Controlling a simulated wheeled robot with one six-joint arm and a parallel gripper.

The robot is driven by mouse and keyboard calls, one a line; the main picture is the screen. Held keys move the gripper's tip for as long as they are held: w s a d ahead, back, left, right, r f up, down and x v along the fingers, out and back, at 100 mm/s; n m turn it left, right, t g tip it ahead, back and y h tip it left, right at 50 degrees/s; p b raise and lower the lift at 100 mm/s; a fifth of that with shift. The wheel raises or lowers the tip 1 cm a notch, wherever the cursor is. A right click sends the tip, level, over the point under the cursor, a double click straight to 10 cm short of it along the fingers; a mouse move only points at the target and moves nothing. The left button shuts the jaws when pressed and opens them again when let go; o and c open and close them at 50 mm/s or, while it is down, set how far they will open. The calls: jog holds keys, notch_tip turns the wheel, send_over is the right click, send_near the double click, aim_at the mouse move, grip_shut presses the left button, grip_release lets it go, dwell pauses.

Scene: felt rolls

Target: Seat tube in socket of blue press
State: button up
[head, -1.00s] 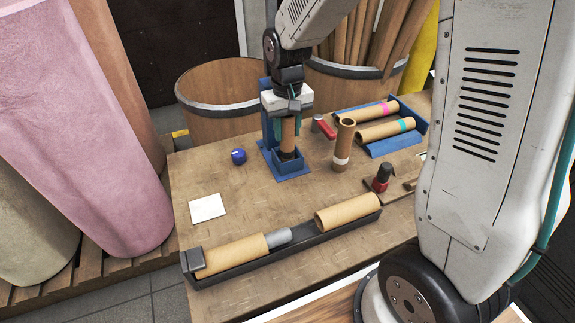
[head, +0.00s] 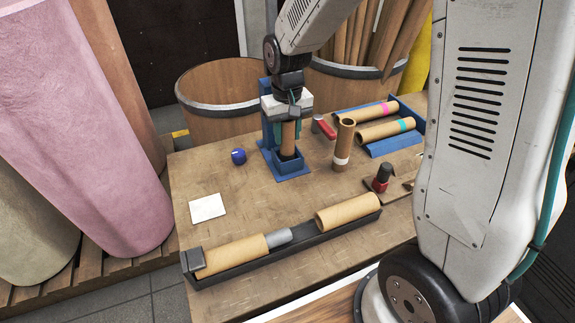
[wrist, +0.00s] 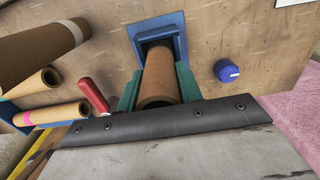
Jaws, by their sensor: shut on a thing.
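The blue press (head: 268,125) stands at the back of the table, with a square blue socket (head: 289,167) on its base. A brown cardboard tube (head: 288,138) stands upright over the socket, its lower end at or inside the socket walls. My gripper (head: 288,128) is shut on the tube's upper part. In the wrist view the green fingers (wrist: 158,90) clasp both sides of the tube (wrist: 159,78), which points into the blue socket frame (wrist: 158,32). The socket's inside is mostly hidden, so I cannot tell how deep the tube sits.
A tube with a white band (head: 344,145) stands right of the press. A blue tray (head: 372,150) holds two banded tubes. A red-handled tool (head: 326,128), a blue cap (head: 238,156), a white card (head: 207,208) and a black trough (head: 290,246) with tubes surround clear tabletop.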

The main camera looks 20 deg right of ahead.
jog(key=shift+f, duration=0.1)
jog(key=o, duration=1.2)
notch_tip(320, 180, up, 8)
jog(key=shift+f, duration=0.1)
jog(key=shift+s, duration=0.25)
jog(key=s+d+r, duration=0.1)
jog(key=s+r, duration=0.3)
jog(key=s, duration=0.9)
jog(key=s+d+r+t, duration=0.1)
jog(key=s+r, duration=0.3)
jog(key=s, duration=0.9)
jog(key=shift+d, duration=0.55)
